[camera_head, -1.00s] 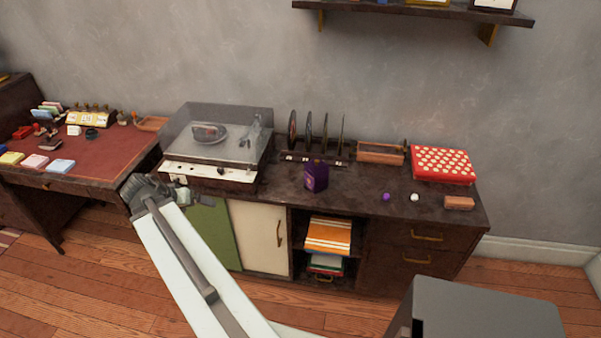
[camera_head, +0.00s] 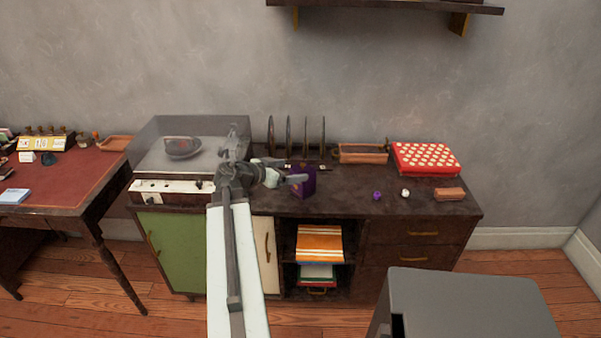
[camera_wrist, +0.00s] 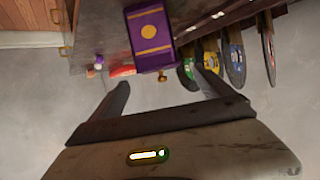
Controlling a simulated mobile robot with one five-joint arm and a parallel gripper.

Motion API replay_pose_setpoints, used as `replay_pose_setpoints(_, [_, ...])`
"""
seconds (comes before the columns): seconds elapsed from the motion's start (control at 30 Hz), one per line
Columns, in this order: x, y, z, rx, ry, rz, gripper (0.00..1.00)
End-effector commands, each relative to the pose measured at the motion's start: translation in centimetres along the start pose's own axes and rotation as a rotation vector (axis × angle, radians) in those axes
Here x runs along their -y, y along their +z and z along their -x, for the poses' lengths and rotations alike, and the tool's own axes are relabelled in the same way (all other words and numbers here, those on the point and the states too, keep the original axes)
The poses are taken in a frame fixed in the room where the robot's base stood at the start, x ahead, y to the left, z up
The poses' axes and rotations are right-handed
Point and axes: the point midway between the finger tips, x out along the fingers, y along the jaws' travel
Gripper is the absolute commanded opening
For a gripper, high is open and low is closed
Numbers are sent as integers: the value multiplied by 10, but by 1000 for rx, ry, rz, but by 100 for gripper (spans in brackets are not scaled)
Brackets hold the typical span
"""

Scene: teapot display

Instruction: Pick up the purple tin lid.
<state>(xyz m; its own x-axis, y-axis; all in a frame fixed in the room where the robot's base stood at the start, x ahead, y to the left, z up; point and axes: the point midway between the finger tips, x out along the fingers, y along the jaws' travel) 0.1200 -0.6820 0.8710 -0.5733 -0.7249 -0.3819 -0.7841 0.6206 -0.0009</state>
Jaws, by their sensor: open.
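The purple tin (camera_head: 303,185) stands on the dark cabinet top, partly covered by my gripper (camera_head: 289,171) in the head view. In the wrist view the scene is upside down. There the tin (camera_wrist: 148,32) shows a gold disc on its front, and its purple lid (camera_wrist: 153,59) with a small gold knob is at the lower end. My gripper (camera_wrist: 160,77) is open and empty. Its two fingers point towards the lid, one to each side of the knob in that picture. I cannot tell how far the fingertips are from the lid.
A clear-covered record player (camera_head: 170,190) is at the left, and upright records (camera_head: 305,140) stand behind the tin. To the right are a purple ball (camera_head: 377,195), a white ball (camera_head: 405,193), a wooden tray (camera_head: 363,153) and a red dotted box (camera_head: 426,158).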

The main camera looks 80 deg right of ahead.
Motion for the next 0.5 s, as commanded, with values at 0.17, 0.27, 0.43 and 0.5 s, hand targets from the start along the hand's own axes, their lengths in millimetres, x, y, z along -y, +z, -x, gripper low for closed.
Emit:
replay_pose_setpoints(0.17, [2, 0, -24, 1, 1, 0, 91])
replay_pose_setpoints(0.27, [3, 0, -43, 1, 0, 0, 91])
replay_pose_setpoints(0.43, [2, -2, -49, 1, -3, 2, 91])
replay_pose_setpoints(0.5, [2, -2, -48, 1, -3, 2, 91])
